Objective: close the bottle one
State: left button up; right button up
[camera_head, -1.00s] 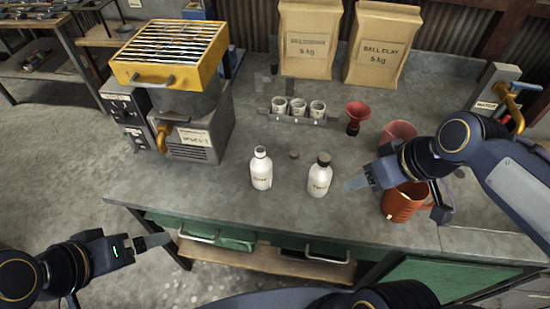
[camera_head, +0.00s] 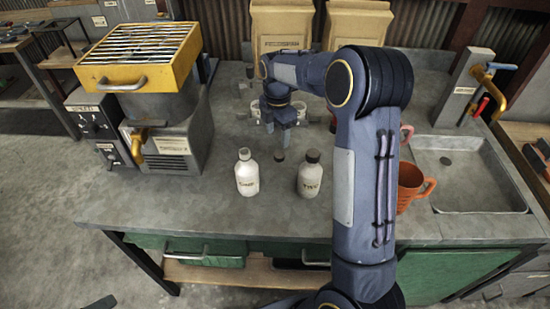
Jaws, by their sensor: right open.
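The left white bottle (camera_head: 247,173) stands upright on the workbench, and its neck shows no dark cap. The right white bottle (camera_head: 310,174) stands upright beside it with a dark cap (camera_head: 312,156) on top. A small dark cap (camera_head: 280,156) lies on the bench between and slightly behind the bottles. My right gripper (camera_head: 279,143) points down just above and behind this loose cap. Its jaws are open and empty. Only a dark tip of my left gripper (camera_head: 103,302) shows at the bottom left edge, away from the bench.
The yellow-topped burner unit (camera_head: 160,100) stands at the left. Small white cups sit behind my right gripper, partly hidden. An orange jug (camera_head: 408,185) is partly behind my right arm, with a sink (camera_head: 470,180) further right. Two paper bags (camera_head: 282,30) stand at the back.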

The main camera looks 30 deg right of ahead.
aim_at(280, 155)
jog(key=shift+f, duration=0.1)
jog(key=shift+f, duration=1.25)
jog(key=shift+s+d+f+p, duration=0.15)
jog(key=shift+f+p, duration=0.2)
jog(key=shift+f, duration=0.95)
jog(key=shift+s+d+f+p, duration=0.1)
jog(key=shift+f+p, duration=0.2)
jog(key=shift+f, duration=1)
jog(key=shift+c, duration=0.2)
jog(key=c, duration=1)
